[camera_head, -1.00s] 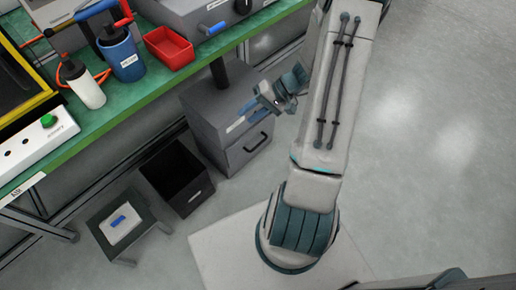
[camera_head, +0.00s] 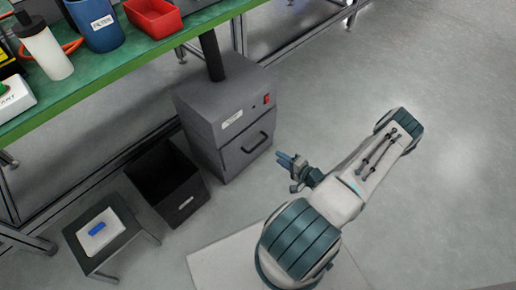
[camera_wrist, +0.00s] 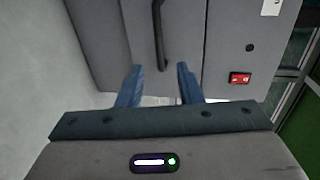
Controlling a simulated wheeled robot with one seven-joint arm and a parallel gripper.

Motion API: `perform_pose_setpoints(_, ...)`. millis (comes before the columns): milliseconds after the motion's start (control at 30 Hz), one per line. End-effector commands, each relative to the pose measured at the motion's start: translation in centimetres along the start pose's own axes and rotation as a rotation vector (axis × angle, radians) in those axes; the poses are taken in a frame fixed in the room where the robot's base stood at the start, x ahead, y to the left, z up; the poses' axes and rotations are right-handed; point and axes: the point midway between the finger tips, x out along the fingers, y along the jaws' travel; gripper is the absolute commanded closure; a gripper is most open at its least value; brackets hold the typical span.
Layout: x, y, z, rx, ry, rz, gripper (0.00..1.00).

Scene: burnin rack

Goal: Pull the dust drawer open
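The dust drawer (camera_head: 238,158) is the lower front of a grey cabinet (camera_head: 205,100) under the green bench, with a black bar handle (camera_head: 257,142). The drawer front looks flush with the cabinet. My gripper (camera_head: 282,158) is to the right of the drawer front, apart from the handle. In the wrist view, its two blue fingers (camera_wrist: 158,85) are spread with an empty gap between them. The black handle (camera_wrist: 159,35) shows upright ahead of that gap. A red switch (camera_wrist: 240,78) is on the cabinet face to the right.
A black open bin (camera_head: 170,185) stands on the floor left of the cabinet. A low grey stool (camera_head: 125,240) with a white tray and blue item is farther left. The green bench (camera_head: 120,75) overhangs behind. The floor (camera_head: 350,90) to the right is clear.

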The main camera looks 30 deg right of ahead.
Motion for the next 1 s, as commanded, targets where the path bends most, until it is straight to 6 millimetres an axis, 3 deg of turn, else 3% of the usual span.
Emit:
perform_pose_setpoints(167,1.6,0.5,0.0,0.0,0.008,-0.002,0.68)
perform_pose_setpoints(700,12.0,0.5,-0.1,-0.001,0.006,-0.001,0.68)
perform_pose_setpoints(1000,13.7,0.2,-0.1,0.001,0.007,0.0,0.68)
